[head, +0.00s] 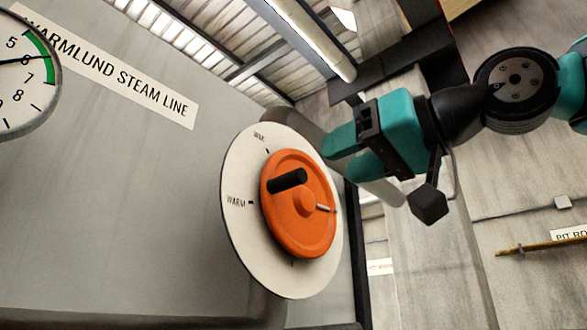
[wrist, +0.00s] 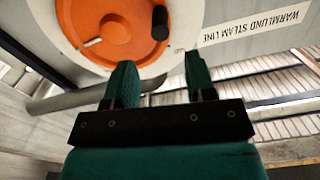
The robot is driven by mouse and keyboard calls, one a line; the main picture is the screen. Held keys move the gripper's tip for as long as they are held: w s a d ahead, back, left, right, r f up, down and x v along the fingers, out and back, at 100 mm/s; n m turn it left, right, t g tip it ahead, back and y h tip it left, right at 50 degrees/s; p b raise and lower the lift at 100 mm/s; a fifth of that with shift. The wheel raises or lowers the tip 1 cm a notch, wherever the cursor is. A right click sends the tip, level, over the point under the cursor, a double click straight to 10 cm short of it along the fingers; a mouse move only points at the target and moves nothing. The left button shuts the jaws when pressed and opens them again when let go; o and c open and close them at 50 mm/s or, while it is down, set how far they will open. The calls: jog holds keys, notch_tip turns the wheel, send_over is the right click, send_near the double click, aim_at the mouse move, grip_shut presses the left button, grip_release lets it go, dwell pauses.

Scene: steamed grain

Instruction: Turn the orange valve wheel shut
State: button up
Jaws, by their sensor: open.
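The orange valve wheel (head: 290,222) is mounted on a round white dial plate (head: 237,165) on the grey panel. It has a black crank knob (head: 287,181) at its upper left and a silver pointer (head: 325,209) toward the right. The dial has several tick marks; "WARM" is legible at its left. My gripper (head: 338,155) is open and empty, to the upper right of the wheel and apart from the knob. In the wrist view the gripper's two teal fingers (wrist: 157,83) point toward the wheel (wrist: 108,28), with the black knob (wrist: 160,22) beyond the space between them.
A pressure gauge (head: 22,75) with a green band is at the upper left, beside a "WARMLUND STEAM LINE" label (head: 120,75). A grey pipe (head: 285,127) runs behind the dial. A yellow rail (head: 540,246) is on the concrete wall at right.

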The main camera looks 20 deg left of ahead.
aim_at(302, 173)
jog(key=p+x, duration=0.1)
jog(key=x, duration=0.3)
jog(key=p+x, duration=0.2)
jog(key=x, duration=0.2)
jog(key=shift+a+r, duration=0.2)
jog(key=shift+w+a+f+p, duration=0.15)
jog(key=shift+w+a+p, duration=0.2)
jog(key=shift+a, duration=0.2)
grip_shut()
